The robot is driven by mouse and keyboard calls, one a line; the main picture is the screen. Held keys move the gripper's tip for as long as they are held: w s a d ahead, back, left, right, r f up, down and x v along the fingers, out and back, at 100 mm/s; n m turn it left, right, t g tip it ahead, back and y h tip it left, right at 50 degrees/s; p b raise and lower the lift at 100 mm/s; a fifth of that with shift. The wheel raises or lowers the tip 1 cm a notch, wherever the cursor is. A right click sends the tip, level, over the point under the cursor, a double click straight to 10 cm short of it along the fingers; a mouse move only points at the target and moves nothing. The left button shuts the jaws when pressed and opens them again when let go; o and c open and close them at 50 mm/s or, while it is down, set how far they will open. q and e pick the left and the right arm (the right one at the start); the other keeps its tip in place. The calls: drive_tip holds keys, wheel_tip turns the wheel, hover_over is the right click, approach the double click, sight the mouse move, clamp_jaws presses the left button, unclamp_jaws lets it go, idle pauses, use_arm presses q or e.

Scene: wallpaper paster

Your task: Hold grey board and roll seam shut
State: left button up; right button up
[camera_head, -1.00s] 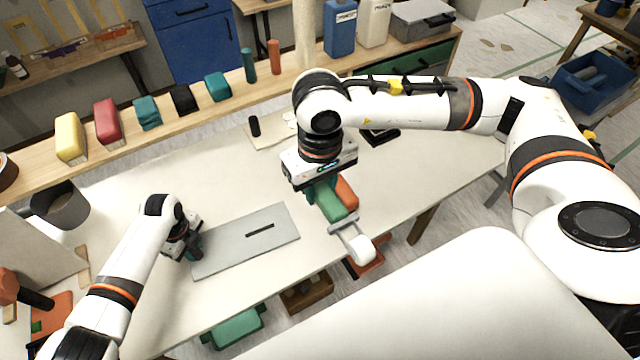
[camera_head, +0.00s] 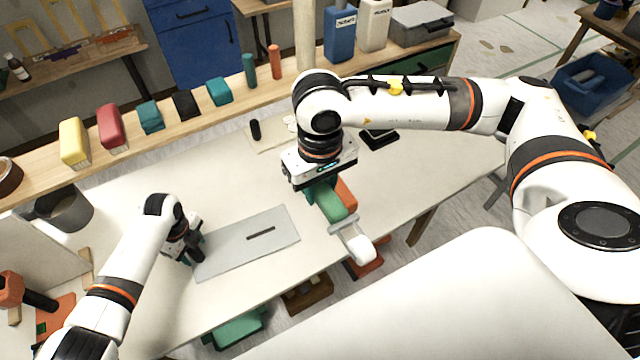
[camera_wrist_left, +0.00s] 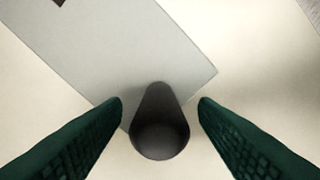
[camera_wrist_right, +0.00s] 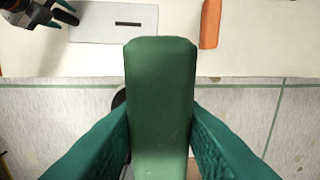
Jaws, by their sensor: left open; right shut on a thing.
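The grey board (camera_head: 224,257) lies flat on the pale table, with a short dark slot-like mark (camera_head: 261,232), perhaps the seam, on it. A dark upright knob (camera_wrist_left: 160,135) stands at the board's near-left corner in the left wrist view. My left gripper (camera_head: 193,250) is open, with its green fingers on either side of the knob and apart from it. My right gripper (camera_head: 318,192) is shut on the green handle (camera_head: 333,207) of a roller with a white head (camera_head: 355,243). The handle also fills the middle of the right wrist view (camera_wrist_right: 160,100). The roller is right of the board, near the table's front edge.
An orange block (camera_head: 347,191) lies just beside the green handle. Behind, a wooden shelf (camera_head: 180,133) holds several coloured blocks and bottles. A grey pot (camera_head: 70,212) stands at far left. The table between board and roller is clear.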

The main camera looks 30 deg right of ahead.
use_arm(q)
drive_tip(key=shift+f, duration=0.2)
use_arm(e)
drive_tip(key=shift+f, duration=0.15)
use_arm(q)
drive_tip(key=shift+f+b, duration=0.8)
drive_tip(key=shift+b, duration=0.15)
use_arm(e)
drive_tip(key=shift+f, duration=0.75)
use_arm(q)
clamp_jaws()
